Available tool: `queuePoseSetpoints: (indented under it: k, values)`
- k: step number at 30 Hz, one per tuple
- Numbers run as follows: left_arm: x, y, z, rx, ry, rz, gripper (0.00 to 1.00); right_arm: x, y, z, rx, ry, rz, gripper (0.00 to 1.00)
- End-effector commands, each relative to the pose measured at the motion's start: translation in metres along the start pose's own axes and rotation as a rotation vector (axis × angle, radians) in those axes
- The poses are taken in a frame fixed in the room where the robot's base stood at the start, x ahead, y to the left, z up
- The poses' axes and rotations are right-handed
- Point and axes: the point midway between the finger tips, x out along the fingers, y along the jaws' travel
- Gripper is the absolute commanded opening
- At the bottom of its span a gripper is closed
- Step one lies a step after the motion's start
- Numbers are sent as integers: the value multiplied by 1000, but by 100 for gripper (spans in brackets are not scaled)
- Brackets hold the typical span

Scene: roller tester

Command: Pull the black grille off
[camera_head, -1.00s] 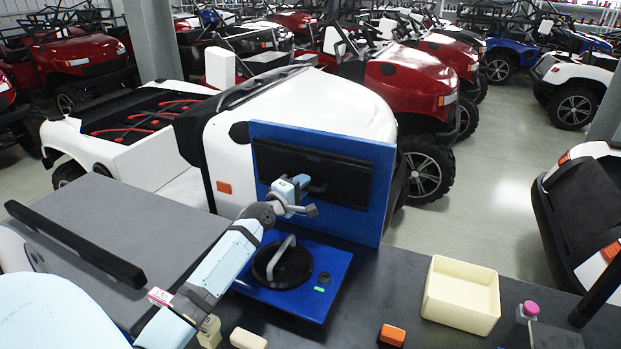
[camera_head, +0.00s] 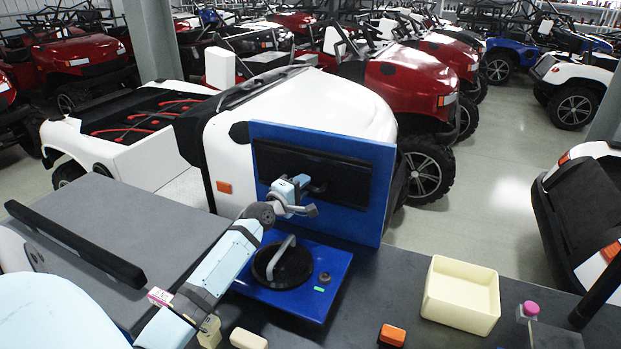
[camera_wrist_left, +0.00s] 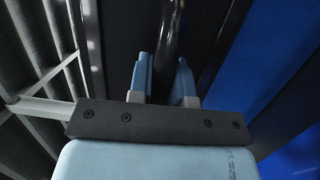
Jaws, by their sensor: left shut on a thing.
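The black grille (camera_head: 345,181) is a dark rectangular panel on the upright blue board (camera_head: 300,130) in front of the white cart. It sits against the board, and I see no gap behind it. My left gripper (camera_head: 312,187) is at the left part of the grille. In the left wrist view its fingers (camera_wrist_left: 165,82) are shut on a dark round bar, the grille's handle (camera_wrist_left: 172,40). The gripper hides part of the handle in the head view. My right gripper is not in view.
Below the board lies a blue plate (camera_head: 335,280) with a round black disc (camera_head: 283,266) and a grey curved handle. A cream bin (camera_head: 461,295), an orange block (camera_head: 392,335) and a pink knob (camera_head: 530,308) are on the dark bench (camera_head: 395,275). Carts stand behind.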

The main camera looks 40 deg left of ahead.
Motion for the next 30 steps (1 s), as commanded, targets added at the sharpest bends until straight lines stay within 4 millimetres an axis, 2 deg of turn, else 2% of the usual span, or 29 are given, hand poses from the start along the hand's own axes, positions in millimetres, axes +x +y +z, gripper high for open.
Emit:
queuePoseSetpoints:
  k: [28, 29, 30]
  values:
    - [-12, 0, 3, 0, 0, -1, 0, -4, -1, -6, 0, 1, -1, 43]
    - [-12, 0, 3, 0, 0, -1, 12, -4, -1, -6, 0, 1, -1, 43]
    - [-12, 0, 3, 0, 0, -1, 2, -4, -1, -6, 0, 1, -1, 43]
